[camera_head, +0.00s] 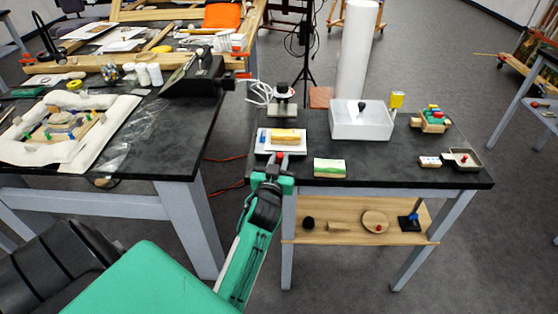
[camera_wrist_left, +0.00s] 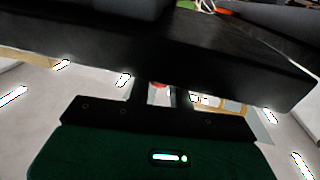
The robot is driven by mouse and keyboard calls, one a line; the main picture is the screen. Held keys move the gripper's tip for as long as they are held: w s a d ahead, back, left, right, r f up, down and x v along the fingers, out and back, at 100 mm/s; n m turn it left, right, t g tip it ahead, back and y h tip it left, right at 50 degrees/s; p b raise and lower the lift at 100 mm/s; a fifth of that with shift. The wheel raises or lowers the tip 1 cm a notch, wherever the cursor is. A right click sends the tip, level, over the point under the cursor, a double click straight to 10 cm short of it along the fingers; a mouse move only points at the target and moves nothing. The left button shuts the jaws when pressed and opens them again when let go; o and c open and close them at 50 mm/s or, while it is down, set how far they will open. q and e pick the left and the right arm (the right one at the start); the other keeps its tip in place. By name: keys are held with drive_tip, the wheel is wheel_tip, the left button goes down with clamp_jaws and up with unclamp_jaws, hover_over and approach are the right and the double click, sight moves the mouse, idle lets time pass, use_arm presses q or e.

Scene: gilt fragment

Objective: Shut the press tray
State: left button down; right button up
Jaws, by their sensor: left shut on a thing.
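The press tray (camera_head: 262,147) is a white plate at the left end of the dark right-hand table, with a yellow-topped block (camera_head: 285,135) on it. It lies in front of a grey stand with a black top (camera_head: 282,108), which looks like the press. My left gripper (camera_head: 278,160) is at the tray's front edge, shut on its red knob. The red knob (camera_wrist_left: 158,85) also shows between the two dark fingers in the left wrist view; the tray itself is hard to make out there. My right gripper is not in view.
A green and cream block (camera_head: 329,168) lies just right of my left gripper. A white bin (camera_head: 362,121) stands behind it. A small dark pan (camera_head: 464,159) is at the right. A wooden shelf (camera_head: 345,212) holds small items below.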

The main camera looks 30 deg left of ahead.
sight(280, 152)
use_arm(q)
drive_tip(key=shift+a+x, duration=0.15)
drive_tip(key=shift+x, duration=0.8)
drive_tip(key=shift+a+x, duration=0.15)
drive_tip(key=shift+x, duration=0.8)
drive_tip(key=c, duration=1.3)
unclamp_jaws()
drive_tip(key=shift+s, duration=0.15)
drive_tip(key=shift+o, duration=0.2)
